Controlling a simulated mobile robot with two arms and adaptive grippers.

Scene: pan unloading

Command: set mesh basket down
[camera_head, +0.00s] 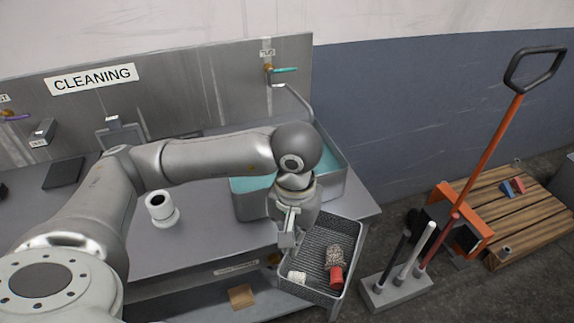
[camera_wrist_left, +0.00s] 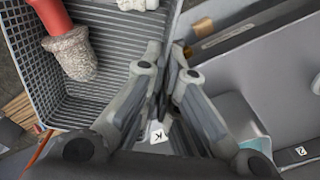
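The grey mesh basket (camera_head: 318,243) is at the front right corner of the counter, partly past its edge. In it lie a red-handled item with a rough grey head (camera_head: 334,256) and a small white piece (camera_head: 297,277). My left gripper (camera_head: 287,240) is at the basket's left wall. In the left wrist view the finger pads (camera_wrist_left: 172,65) are closed together on the wall of the basket (camera_wrist_left: 112,55). Whether the basket's underside touches anything is hidden. My right gripper is not in view.
A sink with teal water (camera_head: 250,184) is behind the basket. A white cup-like part (camera_head: 162,210) stands on the counter. A tool stand (camera_head: 398,290) with upright handles and a wooden pallet (camera_head: 490,205) are on the floor at right.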

